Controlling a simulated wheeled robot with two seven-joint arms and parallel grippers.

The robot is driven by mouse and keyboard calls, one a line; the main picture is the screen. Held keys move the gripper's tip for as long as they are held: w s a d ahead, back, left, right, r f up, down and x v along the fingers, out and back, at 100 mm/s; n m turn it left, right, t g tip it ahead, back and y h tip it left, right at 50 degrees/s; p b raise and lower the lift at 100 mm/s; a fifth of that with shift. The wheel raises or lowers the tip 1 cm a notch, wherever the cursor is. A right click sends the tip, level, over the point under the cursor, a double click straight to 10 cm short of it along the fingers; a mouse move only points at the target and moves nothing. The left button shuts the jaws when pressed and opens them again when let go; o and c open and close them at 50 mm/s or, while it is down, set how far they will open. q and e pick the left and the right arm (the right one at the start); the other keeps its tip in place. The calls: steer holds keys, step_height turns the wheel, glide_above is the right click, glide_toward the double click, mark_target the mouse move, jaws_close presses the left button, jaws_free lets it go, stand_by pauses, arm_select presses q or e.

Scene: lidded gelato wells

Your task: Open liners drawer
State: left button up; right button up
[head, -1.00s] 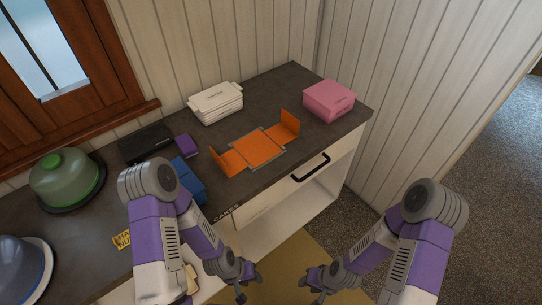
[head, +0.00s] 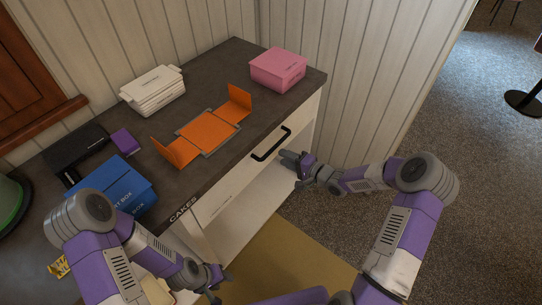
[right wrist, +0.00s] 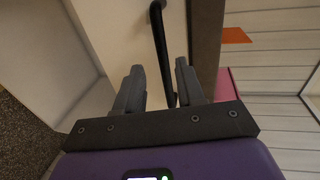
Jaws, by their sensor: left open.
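The liners drawer has a white front (head: 231,188) under the dark counter, with a black bar handle (head: 271,144). It looks closed. My right gripper (head: 289,160) is just right of and below the handle in the head view. In the right wrist view its two grey fingers (right wrist: 159,85) are apart, and the black handle (right wrist: 160,45) runs ahead of them and into view between them. I cannot tell whether they touch it. My left gripper (head: 217,287) is open and empty, low in front of the cabinet.
On the counter (head: 215,95) are an orange unfolded liner (head: 206,131), a pink box (head: 278,69), white boxes (head: 153,92), a blue box (head: 113,185) and a small purple box (head: 125,141). An open white shelf (head: 240,210) lies below the drawer.

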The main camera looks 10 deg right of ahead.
mark_target(271, 149)
steer(key=b+x, duration=0.2)
steer(key=x, duration=0.5)
steer(key=shift+w+a+r, duration=0.1)
steer(key=shift+w, duration=0.2)
jaws_close()
